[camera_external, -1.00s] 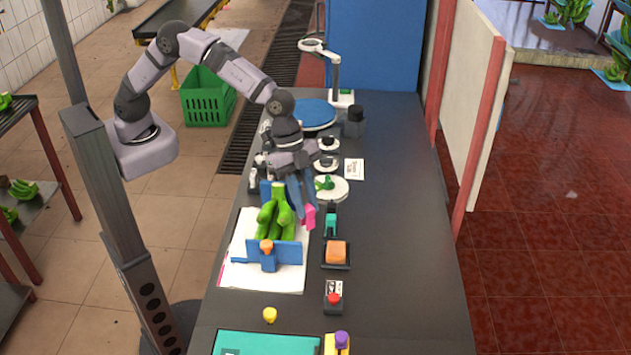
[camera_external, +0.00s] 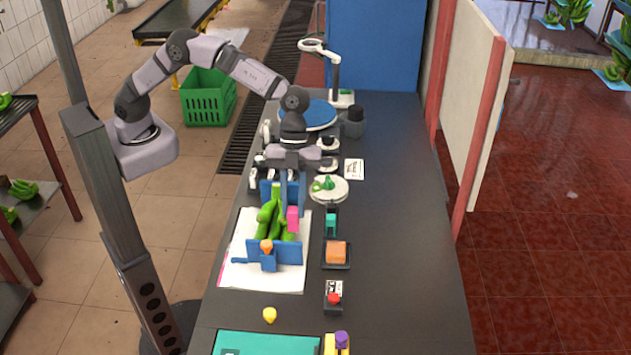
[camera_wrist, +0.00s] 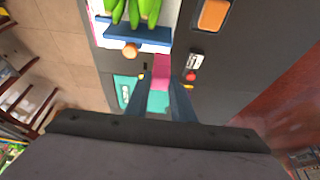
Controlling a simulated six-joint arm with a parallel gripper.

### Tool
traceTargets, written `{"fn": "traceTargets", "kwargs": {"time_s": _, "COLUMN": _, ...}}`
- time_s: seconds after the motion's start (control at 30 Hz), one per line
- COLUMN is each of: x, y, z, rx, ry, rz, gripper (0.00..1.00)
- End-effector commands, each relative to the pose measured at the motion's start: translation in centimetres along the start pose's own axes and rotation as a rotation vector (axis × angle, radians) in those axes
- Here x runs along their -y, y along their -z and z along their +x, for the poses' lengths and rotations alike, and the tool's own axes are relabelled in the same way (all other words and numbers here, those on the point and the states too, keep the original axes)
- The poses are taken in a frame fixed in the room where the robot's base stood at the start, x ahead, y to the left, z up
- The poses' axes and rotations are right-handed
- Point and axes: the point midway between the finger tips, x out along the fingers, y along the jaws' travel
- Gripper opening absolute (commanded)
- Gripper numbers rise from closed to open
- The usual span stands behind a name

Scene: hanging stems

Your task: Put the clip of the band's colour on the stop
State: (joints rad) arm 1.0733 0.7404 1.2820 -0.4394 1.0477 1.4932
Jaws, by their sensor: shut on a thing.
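My gripper (camera_external: 291,203) points down and is shut on a pink clip (camera_external: 293,218). The pink clip also shows between the fingertips in the wrist view (camera_wrist: 162,72). The clip is in front of the right side of the green banana bunch (camera_external: 267,218) in the outside view; I cannot tell if they touch. The bunch sits in a blue stand (camera_external: 289,252) with an orange knob (camera_external: 266,246) at its front. The knob also shows in the wrist view (camera_wrist: 130,50). I cannot make out a band or its colour, nor tell which part is the stop.
An orange block (camera_external: 336,252) lies on a dark tray, with a teal piece (camera_external: 331,220) behind it. A red-button box (camera_external: 334,297), a yellow piece (camera_external: 270,315) and a teal mat (camera_external: 265,343) are nearer the front. The table's right side is clear.

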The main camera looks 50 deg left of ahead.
Motion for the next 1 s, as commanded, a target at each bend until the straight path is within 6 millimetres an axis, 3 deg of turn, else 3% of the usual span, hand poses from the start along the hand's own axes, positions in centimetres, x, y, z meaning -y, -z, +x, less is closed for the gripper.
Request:
{"fn": "traceTargets", "kwargs": {"time_s": 0.6, "x": 0.0, "y": -1.5, "z": 3.5, "rx": 0.001, "ry": 0.0, "rz": -0.001, "gripper": 0.02}}
{"fn": "traceTargets", "kwargs": {"time_s": 1.0, "x": 0.0, "y": -1.7, "z": 4.0, "rx": 0.0, "ry": 0.001, "rz": -0.001, "gripper": 0.02}}
